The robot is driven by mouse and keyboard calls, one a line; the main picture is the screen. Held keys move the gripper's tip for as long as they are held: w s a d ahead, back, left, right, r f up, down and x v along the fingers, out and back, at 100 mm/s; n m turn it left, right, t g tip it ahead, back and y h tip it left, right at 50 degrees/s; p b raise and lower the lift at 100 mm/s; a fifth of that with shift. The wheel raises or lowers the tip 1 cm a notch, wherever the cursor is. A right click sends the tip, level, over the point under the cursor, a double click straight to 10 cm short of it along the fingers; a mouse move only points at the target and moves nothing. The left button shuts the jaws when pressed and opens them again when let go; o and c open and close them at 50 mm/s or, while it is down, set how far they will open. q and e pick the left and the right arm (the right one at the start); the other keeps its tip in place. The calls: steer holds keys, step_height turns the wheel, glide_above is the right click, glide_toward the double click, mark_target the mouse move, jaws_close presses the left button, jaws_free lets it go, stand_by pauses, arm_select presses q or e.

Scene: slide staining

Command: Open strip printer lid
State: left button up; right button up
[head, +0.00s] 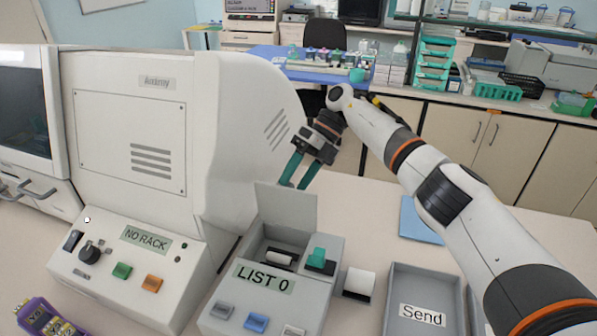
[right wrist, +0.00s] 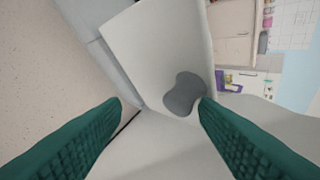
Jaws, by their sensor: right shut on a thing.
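The strip printer (head: 327,251) is the light grey box with the "LIST 0" display at bottom centre in the head view. Its lid (head: 287,209) stands upright at the back, and the inside with a white paper roll (head: 281,258) is exposed. A green piece (head: 318,256) sits at the right of the opening. My right gripper (head: 295,184) is at the lid's top edge, its green fingers shut on the lid. In the right wrist view a grey rounded piece (right wrist: 183,95) lies against one finger. The exact contact is hard to see. My left gripper is out of view.
A large white machine (head: 130,110) with a "NO RACK" panel stands left of the printer. A loose paper roll (head: 358,284) and a grey "Send" tray (head: 421,280) are to the right. A blue sheet (head: 418,220) lies behind the tray, under my right arm.

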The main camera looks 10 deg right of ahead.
steer(key=shift+d+f, duration=0.1)
steer(key=shift+f, duration=0.65)
steer(key=b+v, duration=0.2)
steer(key=v, duration=0.6)
steer(key=shift+a+r, duration=0.3)
steer(key=shift+r, duration=0.2)
